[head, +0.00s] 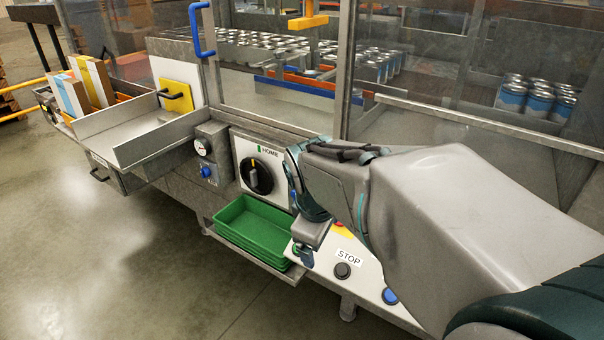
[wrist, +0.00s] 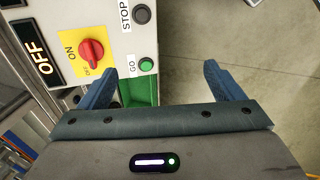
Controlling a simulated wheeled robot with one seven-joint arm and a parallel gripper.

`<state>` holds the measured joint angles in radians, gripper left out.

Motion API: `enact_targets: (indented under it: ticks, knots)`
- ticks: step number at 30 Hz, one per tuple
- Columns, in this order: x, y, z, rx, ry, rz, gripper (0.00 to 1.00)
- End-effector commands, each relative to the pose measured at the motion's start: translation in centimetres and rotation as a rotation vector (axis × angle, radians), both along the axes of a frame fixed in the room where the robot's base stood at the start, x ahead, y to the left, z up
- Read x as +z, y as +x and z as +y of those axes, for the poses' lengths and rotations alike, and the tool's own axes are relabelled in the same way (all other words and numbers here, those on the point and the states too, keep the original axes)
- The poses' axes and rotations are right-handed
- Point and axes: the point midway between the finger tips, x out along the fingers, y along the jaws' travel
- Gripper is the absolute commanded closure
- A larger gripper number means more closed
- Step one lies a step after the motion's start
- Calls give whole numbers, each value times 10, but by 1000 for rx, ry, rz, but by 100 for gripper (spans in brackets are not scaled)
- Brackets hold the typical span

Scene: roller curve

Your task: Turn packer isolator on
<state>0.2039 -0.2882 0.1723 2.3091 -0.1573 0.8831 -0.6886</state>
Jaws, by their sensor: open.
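The isolator is a red rotary knob (wrist: 91,51) on a yellow plate (wrist: 70,40) marked ON and OFF, in the wrist view. I cannot tell for sure which mark the knob points to. A black sign (wrist: 32,52) beside it reads OFF. My gripper (wrist: 163,83) is open and empty, its blue fingers apart. The knob lies beyond the left finger, outside the gap between the fingers. In the head view my gripper (head: 305,256) hangs in front of the sloped button panel, and my arm hides most of the yellow plate.
A black STOP button (wrist: 142,14) and a green GO button (wrist: 146,64) sit beside the isolator. A green tray (head: 255,228) is left of the panel, below a black HOME dial (head: 256,177). A blue button (head: 390,296) is at the panel's lower edge. Open floor (head: 110,260) lies in front.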

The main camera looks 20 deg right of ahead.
Motion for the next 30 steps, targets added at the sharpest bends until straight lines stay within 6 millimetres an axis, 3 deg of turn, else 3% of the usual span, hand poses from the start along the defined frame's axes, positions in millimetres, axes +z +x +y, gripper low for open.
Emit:
enact_targets:
  ticks: [9, 15, 21, 26, 30]
  knots:
    - [8, 78, -40, 718, -264, 185, 13]
    - [8, 118, -64, 1116, -376, 286, 13]
    - [9, 140, -79, 1343, -438, 338, 13]
    - [3, 146, -83, 1399, -451, 352, 13]
    - [-14, 150, -88, 1402, -449, 353, 13]
